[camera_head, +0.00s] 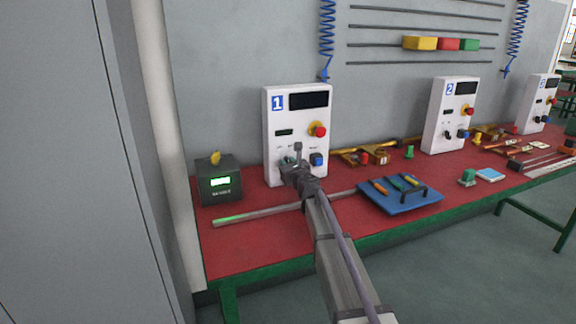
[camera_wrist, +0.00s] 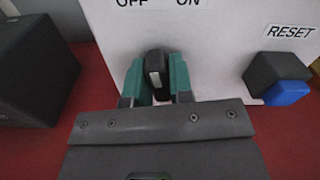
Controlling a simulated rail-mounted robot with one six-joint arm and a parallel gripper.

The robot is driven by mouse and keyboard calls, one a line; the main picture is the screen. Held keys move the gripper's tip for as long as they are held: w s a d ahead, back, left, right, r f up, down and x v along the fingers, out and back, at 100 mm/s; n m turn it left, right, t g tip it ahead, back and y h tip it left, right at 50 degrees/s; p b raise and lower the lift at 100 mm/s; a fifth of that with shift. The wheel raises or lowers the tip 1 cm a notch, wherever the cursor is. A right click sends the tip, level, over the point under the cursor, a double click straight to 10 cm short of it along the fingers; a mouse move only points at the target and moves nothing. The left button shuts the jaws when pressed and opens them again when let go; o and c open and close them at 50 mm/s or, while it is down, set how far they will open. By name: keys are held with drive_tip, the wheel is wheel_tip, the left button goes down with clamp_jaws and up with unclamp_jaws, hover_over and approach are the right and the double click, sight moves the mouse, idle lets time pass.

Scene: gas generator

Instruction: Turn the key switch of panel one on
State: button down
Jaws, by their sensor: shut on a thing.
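Panel one (camera_head: 297,112) is a white box marked with a blue "1", standing upright on the red table. It has a dark display, a red knob on a yellow base and a blue reset button (camera_head: 317,160). In the wrist view the black key switch (camera_wrist: 155,72) sits on the panel face (camera_wrist: 215,50) below the "OFF" and "ON" labels. It is tilted slightly, with a pale mark on its front. My gripper (camera_wrist: 157,85) has its green fingers on both sides of the switch, shut on it. In the head view my gripper (camera_head: 289,161) covers the switch.
A dark box with a green display (camera_head: 218,181) stands left of panel one. A blue tray (camera_head: 400,203) with tools lies to the right, and panel two (camera_head: 450,115) stands farther right. A grey rod (camera_head: 270,212) lies in front. The reset button (camera_wrist: 287,93) is close by my gripper's right.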

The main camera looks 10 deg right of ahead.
drive_tip(key=m, duration=0.4)
drive_tip(key=shift+a+m, duration=0.1)
drive_tip(key=shift+m, duration=1.7)
drive_tip(key=c, duration=1.1)
unclamp_jaws()
drive_tip(key=v, duration=1.1)
